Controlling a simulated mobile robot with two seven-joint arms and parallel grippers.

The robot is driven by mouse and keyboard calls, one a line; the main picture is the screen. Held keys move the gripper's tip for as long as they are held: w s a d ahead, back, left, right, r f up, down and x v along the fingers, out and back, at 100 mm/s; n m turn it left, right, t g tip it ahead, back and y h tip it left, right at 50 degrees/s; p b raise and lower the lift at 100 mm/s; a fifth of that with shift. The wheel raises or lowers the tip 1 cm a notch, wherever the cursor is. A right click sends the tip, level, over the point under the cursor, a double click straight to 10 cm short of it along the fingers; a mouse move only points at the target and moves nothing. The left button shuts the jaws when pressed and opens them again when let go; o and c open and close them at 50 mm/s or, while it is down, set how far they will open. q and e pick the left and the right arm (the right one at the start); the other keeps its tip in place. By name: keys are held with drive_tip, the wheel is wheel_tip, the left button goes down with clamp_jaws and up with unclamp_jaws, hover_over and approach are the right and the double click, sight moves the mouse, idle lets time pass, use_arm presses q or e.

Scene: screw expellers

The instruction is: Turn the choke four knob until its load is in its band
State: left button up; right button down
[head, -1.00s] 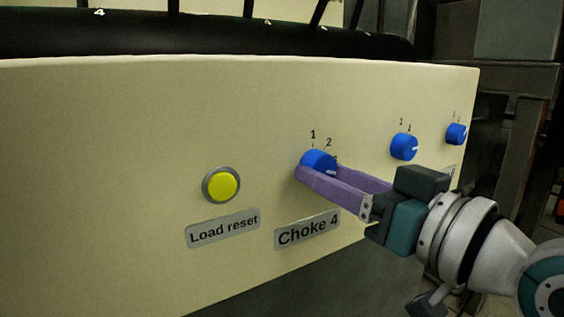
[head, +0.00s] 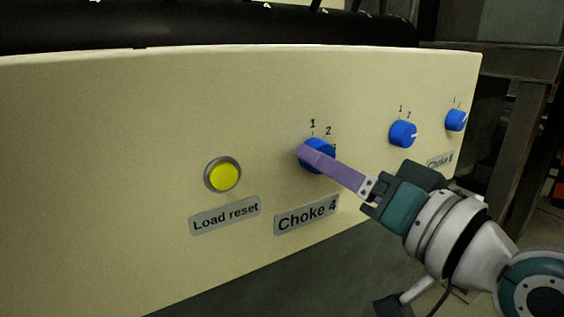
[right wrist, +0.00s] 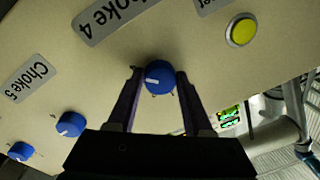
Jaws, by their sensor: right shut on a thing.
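The blue choke four knob (head: 322,144) is on the cream panel, above the "Choke 4" label (head: 307,215). Marks 1 and 2 are printed above it. My right gripper (head: 312,157) is shut on this knob; in the head view its near purple finger lies across the knob's face and hides most of its pointer. In the right wrist view the knob (right wrist: 159,77) sits between the two fingertips (right wrist: 158,78), with a short white pointer line on its face. The load reading and its band cannot be made out. My left gripper is not in view.
The yellow load reset button (head: 223,176) is left of the knob. Two more blue knobs (head: 403,133) (head: 456,120) are to the right. A small green-lit display (right wrist: 230,115) shows in the right wrist view, too small to read. The panel front is otherwise clear.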

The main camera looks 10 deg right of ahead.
drive_tip(key=shift+c, duration=1.5)
unclamp_jaws()
drive_tip(key=p+v, duration=0.2)
drive_tip(key=v, duration=0.8)
